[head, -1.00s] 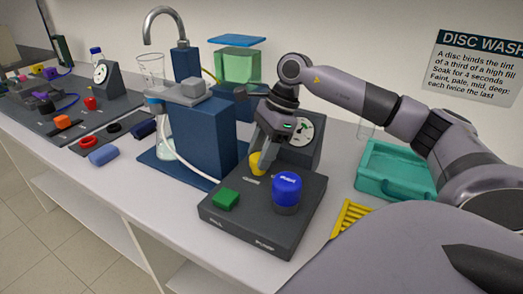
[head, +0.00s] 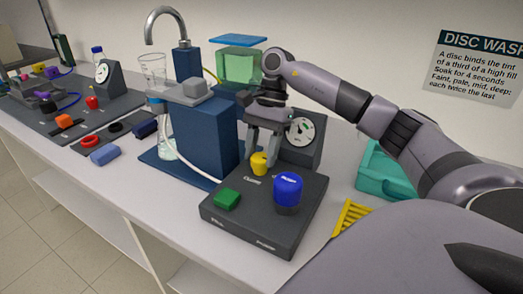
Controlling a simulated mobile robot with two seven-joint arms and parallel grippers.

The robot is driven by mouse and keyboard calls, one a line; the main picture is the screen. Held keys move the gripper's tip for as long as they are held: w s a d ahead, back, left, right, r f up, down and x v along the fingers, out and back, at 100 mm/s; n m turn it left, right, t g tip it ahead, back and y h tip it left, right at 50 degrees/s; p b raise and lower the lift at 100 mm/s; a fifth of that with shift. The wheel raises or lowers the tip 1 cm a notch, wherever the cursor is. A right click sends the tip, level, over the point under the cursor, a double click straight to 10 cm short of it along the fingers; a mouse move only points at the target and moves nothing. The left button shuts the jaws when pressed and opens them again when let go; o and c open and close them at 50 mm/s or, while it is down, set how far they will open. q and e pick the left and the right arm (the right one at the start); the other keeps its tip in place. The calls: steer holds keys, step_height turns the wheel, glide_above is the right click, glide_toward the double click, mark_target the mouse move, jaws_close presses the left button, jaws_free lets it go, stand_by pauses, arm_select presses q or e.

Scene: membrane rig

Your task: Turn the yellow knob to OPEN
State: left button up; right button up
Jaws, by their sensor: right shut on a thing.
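The yellow knob (head: 259,164) stands on the dark control box (head: 238,227), behind the green button and the blue knob. My right gripper (head: 262,155) reaches down from above, its two fingers on either side of the yellow knob, shut on it. Small white lettering is printed beside the knob, too small to read surely. I cannot tell which mark the knob points to. My left gripper does not show clearly.
The blue knob (head: 287,190) and green button (head: 227,199) are close in front. A gauge (head: 302,129) stands behind, a blue pump block (head: 200,135) to the left, a teal tray (head: 375,175) to the right. A light grey shape shows at the far left edge.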

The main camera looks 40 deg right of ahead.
steer(key=shift+r, duration=0.1)
stand_by(0.3)
steer(key=o, duration=1.1)
steer(key=shift+c, duration=0.2)
steer(key=v, duration=0.7)
